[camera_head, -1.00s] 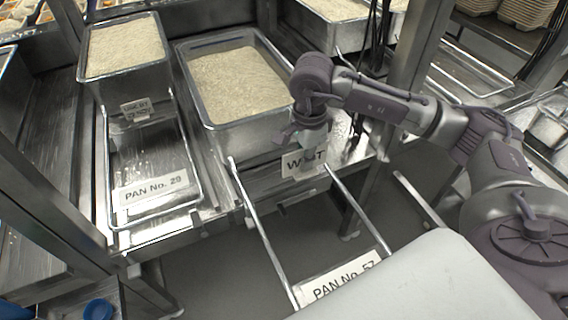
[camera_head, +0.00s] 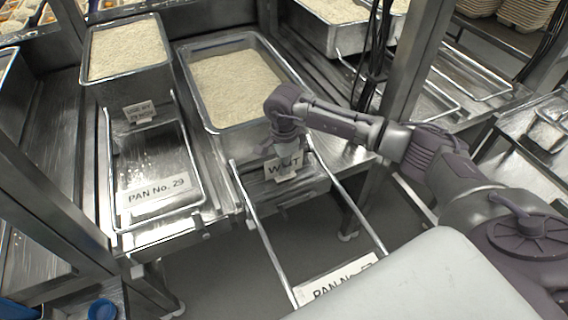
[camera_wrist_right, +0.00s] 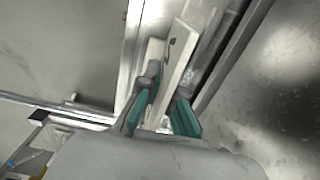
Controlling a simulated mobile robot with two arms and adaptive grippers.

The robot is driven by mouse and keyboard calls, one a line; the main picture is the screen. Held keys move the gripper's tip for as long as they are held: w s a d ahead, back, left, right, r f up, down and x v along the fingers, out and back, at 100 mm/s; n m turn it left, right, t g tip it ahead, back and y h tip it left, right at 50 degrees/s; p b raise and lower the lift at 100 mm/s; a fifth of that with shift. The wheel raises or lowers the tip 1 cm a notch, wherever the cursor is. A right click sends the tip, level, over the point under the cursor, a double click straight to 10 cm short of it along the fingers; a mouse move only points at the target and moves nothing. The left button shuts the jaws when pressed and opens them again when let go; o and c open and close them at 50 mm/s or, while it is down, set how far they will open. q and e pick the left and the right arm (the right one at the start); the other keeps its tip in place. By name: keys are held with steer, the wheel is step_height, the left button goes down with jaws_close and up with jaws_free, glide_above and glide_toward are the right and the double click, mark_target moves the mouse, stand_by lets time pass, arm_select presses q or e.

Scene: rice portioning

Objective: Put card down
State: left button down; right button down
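A white card (camera_head: 272,172) with black letters, a W and a T showing, stands at the front of the large rice pan (camera_head: 208,121). My right gripper (camera_head: 287,152) is directly above it and covers the middle of its word. In the right wrist view, the card (camera_wrist_right: 180,60) shows nearly edge-on as a pale strip between the teal finger pads (camera_wrist_right: 164,118). The pads lie close on both sides, and the gripper appears shut on the card. Whether the card's foot touches the metal below is hard to tell. My left gripper is out of view.
A smaller rice pan (camera_head: 90,72) stands at the left with its own small card (camera_head: 139,112). Rail frames with plates marked PAN No. 29 (camera_head: 157,192) and another PAN No. (camera_head: 335,283) extend forward. A metal post (camera_head: 415,60) stands right of my gripper.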

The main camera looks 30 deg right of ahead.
steer(key=shift+f, duration=0.1)
steer(key=c, duration=1.8)
jaws_free()
steer(key=o, duration=0.5)
steer(key=shift+r, duration=0.5)
step_height(320, 180, up, 11)
steer(key=shift+r+b, duration=0.2)
steer(key=shift+b, duration=0.6)
steer(key=shift+s+f, duration=0.15)
